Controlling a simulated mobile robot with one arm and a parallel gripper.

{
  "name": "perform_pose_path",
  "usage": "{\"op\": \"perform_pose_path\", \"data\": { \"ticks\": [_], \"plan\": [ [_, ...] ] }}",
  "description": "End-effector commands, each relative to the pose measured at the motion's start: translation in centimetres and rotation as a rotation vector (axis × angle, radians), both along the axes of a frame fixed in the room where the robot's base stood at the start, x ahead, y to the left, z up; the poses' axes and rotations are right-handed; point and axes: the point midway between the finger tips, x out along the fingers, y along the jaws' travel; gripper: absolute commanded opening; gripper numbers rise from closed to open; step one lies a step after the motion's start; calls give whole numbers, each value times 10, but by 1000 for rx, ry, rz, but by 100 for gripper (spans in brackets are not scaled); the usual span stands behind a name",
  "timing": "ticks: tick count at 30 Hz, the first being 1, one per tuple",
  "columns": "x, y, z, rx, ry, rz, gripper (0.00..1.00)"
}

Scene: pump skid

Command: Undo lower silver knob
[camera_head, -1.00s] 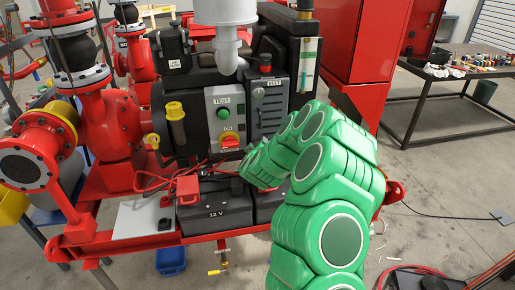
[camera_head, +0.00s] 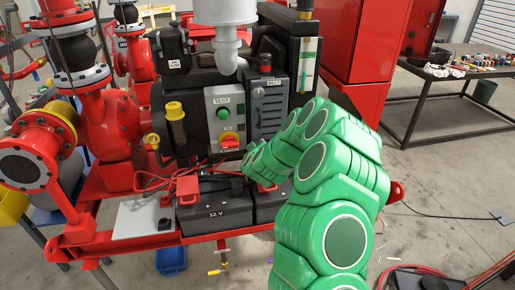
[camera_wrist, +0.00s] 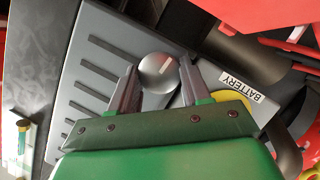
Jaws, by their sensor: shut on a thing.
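The lower silver knob (camera_wrist: 157,71) is a round, shiny knob on a grey slotted cover (camera_wrist: 112,30) in the wrist view. My gripper (camera_wrist: 158,76) has one finger on each side of the knob and is shut on it. The same grey cover (camera_head: 269,108), marked BELT, stands on the engine in the head view. An upper silver knob (camera_head: 258,92) shows near its top. My green arm hides the cover's lower end, the lower knob and my fingertips in the head view.
A BATTERY label (camera_wrist: 241,87) and a yellow round part (camera_wrist: 236,98) are close to the right finger. The control box (camera_head: 225,118) with green and red controls is left of the cover. A 12 V battery (camera_head: 216,207) and red cables (camera_head: 150,180) lie below.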

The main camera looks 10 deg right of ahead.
Motion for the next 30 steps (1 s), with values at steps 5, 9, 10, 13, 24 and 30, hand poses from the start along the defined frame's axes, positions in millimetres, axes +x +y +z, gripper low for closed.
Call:
{"op": "perform_pose_path", "data": {
  "ticks": [5, 9, 10, 13, 24, 30],
  "plan": [
    [0, -2, 2, 145, -1, 0, 17],
    [0, -3, 2, 278, 0, 1, 17],
    [0, -3, 3, 306, -2, 1, 17],
    [0, -3, 3, 403, -1, 0, 17],
    [0, -6, 2, 755, 0, 0, 17],
    [1, -7, 2, 907, -1, 2, 17]
  ]
}}
